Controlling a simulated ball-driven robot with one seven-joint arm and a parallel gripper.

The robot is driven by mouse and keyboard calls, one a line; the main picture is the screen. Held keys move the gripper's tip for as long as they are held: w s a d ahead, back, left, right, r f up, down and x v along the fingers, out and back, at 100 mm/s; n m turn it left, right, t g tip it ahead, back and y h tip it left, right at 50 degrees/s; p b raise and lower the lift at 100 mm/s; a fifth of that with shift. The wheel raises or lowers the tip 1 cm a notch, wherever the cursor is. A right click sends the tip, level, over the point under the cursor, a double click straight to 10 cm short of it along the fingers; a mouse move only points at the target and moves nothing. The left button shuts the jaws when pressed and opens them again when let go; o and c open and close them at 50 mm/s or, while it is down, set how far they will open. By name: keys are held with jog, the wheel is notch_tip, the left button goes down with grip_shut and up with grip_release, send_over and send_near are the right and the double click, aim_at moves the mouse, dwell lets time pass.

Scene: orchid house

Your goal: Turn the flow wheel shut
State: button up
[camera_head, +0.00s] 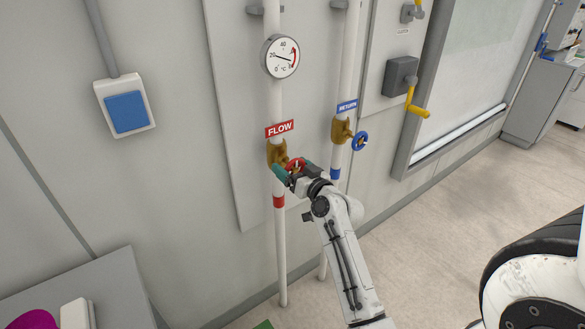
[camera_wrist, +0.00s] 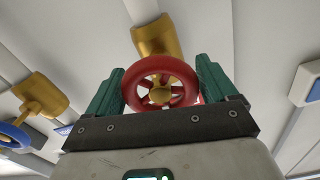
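The red flow wheel (camera_wrist: 161,84) sits on a brass valve (camera_head: 277,152) on the left white pipe, below a red FLOW label (camera_head: 279,128). My gripper (camera_wrist: 160,82) faces the wheel, one teal finger at each side of its rim. In the wrist view both fingers meet the rim, with only a thin light sliver at the lower right. The gripper looks shut on the wheel. In the head view the red wheel (camera_head: 296,164) shows between the fingers, partly hidden by my gripper.
To the right, the return pipe carries a brass valve with a blue wheel (camera_head: 360,141). A round gauge (camera_head: 281,57) sits above the FLOW label. A grey box with a yellow lever (camera_head: 414,107) is further right. A grey surface (camera_head: 90,285) stands at lower left. Open floor lies right.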

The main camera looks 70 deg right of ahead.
jog(key=shift+o, duration=1.1)
jog(key=b+v, duration=0.2)
jog(key=v, duration=0.8)
jog(key=shift+s+a, duration=0.2)
jog(key=shift+s, duration=0.15)
